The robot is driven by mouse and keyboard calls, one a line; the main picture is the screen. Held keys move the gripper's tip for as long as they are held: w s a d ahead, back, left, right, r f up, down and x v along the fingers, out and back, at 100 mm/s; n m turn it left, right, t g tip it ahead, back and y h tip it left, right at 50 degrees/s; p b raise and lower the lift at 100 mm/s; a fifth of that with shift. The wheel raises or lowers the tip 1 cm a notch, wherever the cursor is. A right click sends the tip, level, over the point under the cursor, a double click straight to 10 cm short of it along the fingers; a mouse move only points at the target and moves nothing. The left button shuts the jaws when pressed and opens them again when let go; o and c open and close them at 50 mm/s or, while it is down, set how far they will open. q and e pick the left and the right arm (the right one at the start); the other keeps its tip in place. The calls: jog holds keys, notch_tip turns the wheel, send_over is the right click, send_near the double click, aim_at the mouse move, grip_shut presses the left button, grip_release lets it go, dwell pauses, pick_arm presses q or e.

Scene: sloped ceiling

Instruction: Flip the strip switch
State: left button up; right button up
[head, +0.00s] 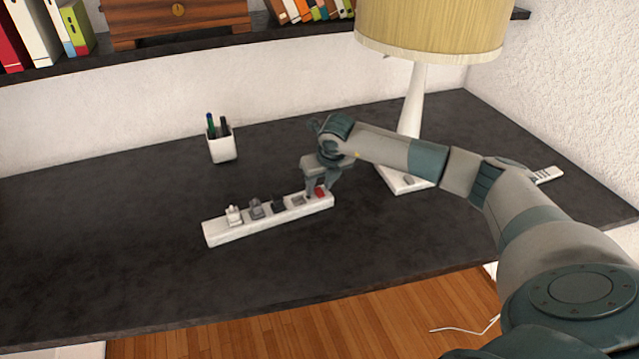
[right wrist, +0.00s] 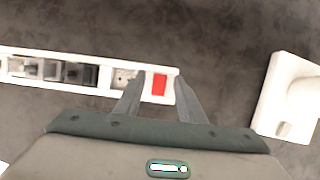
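A white power strip (head: 222,231) lies on the dark desk in the head view, with several plugs in its sockets. Its red switch (head: 320,192) is at the right end; in the right wrist view the red switch (right wrist: 159,84) shows between my fingertips. My right gripper (head: 318,194) is over that end, fingers pointing down. In the right wrist view my right gripper (right wrist: 157,82) has its two fingers apart, one on each side of the switch, with nothing held. I cannot tell whether the fingertips touch the strip. My left gripper is not in view.
A lamp (head: 412,100) stands behind my right forearm, its white base (right wrist: 283,95) right of the gripper. A white pen cup (head: 221,146) stands behind the strip. A remote (head: 547,175) lies at right. The desk's left side (head: 90,240) is clear.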

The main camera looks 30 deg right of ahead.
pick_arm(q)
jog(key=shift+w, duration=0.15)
pick_arm(e)
jog(key=c, duration=0.8)
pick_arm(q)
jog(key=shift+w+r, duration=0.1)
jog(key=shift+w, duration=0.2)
pick_arm(e)
grip_shut()
jog(key=shift+w, duration=0.15)
jog(key=shift+w+g, duration=0.3)
jog(key=shift+g, duration=0.7)
jog(key=shift+w+g+b, duration=0.1)
jog(key=shift+g+b, duration=0.25)
jog(key=shift+g, duration=0.25)
jog(key=shift+d+f, duration=0.1)
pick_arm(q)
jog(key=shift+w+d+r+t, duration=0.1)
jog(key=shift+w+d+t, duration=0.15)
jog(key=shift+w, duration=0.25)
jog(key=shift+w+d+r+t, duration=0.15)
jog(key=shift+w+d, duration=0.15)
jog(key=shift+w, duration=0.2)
pick_arm(e)
jog(key=o, duration=0.8)
grip_release()
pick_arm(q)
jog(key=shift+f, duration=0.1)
